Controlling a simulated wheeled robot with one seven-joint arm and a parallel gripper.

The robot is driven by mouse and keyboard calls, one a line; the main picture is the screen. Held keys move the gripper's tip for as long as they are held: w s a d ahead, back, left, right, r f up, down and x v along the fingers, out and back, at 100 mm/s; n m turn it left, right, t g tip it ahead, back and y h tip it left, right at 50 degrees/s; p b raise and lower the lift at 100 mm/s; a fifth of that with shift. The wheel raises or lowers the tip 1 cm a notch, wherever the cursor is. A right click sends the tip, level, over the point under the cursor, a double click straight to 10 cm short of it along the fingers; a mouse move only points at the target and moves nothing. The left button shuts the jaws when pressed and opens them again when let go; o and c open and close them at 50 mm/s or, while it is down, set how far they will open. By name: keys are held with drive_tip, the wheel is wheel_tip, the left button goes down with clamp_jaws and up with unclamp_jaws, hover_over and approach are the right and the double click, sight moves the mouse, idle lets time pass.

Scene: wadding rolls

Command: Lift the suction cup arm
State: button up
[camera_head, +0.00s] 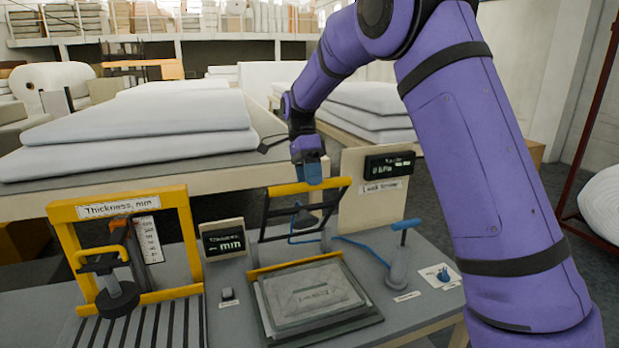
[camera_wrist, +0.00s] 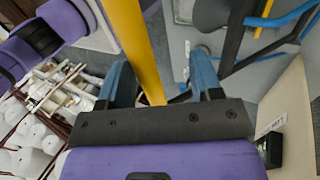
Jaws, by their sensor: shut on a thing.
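The suction cup arm is a black frame with a yellow bar (camera_head: 335,185) across its top. It stands raised behind the stack of plates (camera_head: 310,292), and a dark suction cup (camera_head: 305,221) hangs inside the frame. My gripper (camera_head: 309,176) is above the frame, with its blue fingers at the middle of the yellow bar. In the wrist view the yellow bar (camera_wrist: 136,42) runs between the two blue fingers of my gripper (camera_wrist: 163,72), which is shut on it. The fingers hide part of the bar in the head view.
A yellow thickness gauge frame (camera_head: 185,225) stands at left, next to a small thickness display (camera_head: 223,240). At right are a blue-handled pump (camera_head: 400,262), a blue hose and a vacuum display panel (camera_head: 375,205). White wadding sheets (camera_head: 140,130) lie on a table behind.

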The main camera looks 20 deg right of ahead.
drive_tip(key=v, duration=1)
drive_tip(key=shift+w+r, duration=0.2)
drive_tip(key=shift+r, duration=0.15)
